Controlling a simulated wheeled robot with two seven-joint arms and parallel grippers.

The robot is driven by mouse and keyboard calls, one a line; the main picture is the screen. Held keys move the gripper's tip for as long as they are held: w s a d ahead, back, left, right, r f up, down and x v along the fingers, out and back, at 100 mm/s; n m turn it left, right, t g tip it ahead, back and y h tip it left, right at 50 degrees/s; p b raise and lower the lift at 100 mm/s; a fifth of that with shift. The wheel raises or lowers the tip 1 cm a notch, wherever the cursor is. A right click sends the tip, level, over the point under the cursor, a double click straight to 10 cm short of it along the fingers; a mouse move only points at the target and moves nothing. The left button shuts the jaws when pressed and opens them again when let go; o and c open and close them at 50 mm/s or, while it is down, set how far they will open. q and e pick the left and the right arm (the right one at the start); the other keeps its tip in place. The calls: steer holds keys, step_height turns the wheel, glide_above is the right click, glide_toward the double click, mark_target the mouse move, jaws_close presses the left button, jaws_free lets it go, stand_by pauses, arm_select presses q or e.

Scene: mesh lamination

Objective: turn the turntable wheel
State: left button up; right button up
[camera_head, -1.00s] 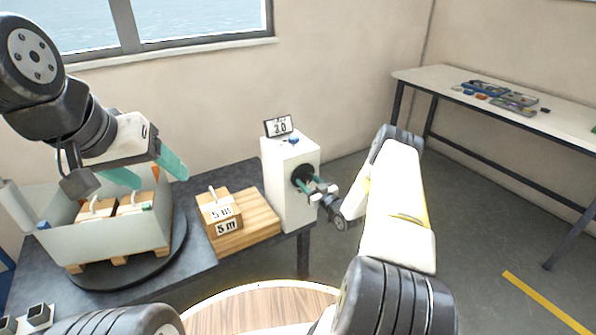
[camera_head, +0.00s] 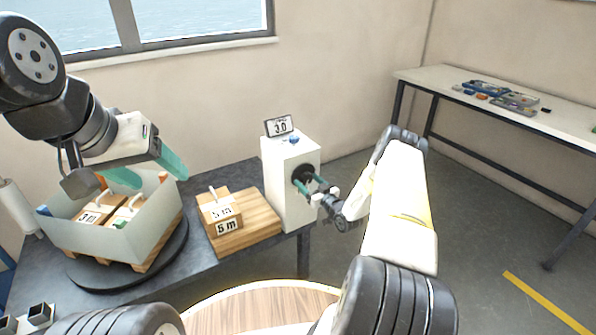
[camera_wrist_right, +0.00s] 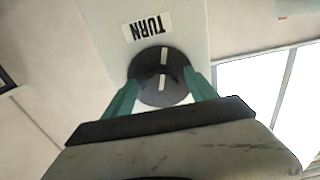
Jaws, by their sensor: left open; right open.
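The dark round turntable (camera_head: 95,287) lies on the left table and bears a pale open crate (camera_head: 85,243) of labelled wooden blocks. My left gripper (camera_head: 148,172) is open above the crate's back right part; one fingertip is near or behind its rim. A white box (camera_head: 286,205) has a black round knob (camera_wrist_right: 160,76) with a white line, under a "TURN" label (camera_wrist_right: 147,27). My right gripper (camera_head: 318,190) is open, with its teal fingers on either side of the knob in the right wrist view (camera_wrist_right: 163,92). I cannot tell whether they touch it.
A small display (camera_head: 279,126) stands on the white box. Wooden blocks marked "5 m" (camera_head: 222,212) sit on a wooden board (camera_head: 252,222) between crate and box. A round wooden top (camera_head: 260,310) is in front. A white bench (camera_head: 500,110) holds parts at right.

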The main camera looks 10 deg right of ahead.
steer(key=v, duration=0.7)
steer(key=shift+s, duration=0.2)
steer(key=shift+r, duration=0.1)
step_height(320, 180, up, 25)
steer(key=w+g+h, duration=0.2)
steer(key=g+h, duration=0.3)
steer(key=s+a+r+m+g, duration=0.1)
steer(key=s+a+r+g, duration=0.1)
steer(key=s+r, duration=0.65)
steer(key=s+a+r+m+g, duration=0.1)
steer(key=s+a+r, duration=0.2)
steer(key=s+r, duration=0.55)
steer(key=s+a+f+g, duration=0.1)
steer(key=s+a, duration=0.1)
steer(key=s, duration=0.9)
steer(key=s+a+f+m+g+y, duration=0.1)
steer(key=s+a, duration=0.2)
steer(key=s, duration=0.8)
steer(key=shift+a+g, duration=0.25)
steer(key=shift+g, duration=0.15)
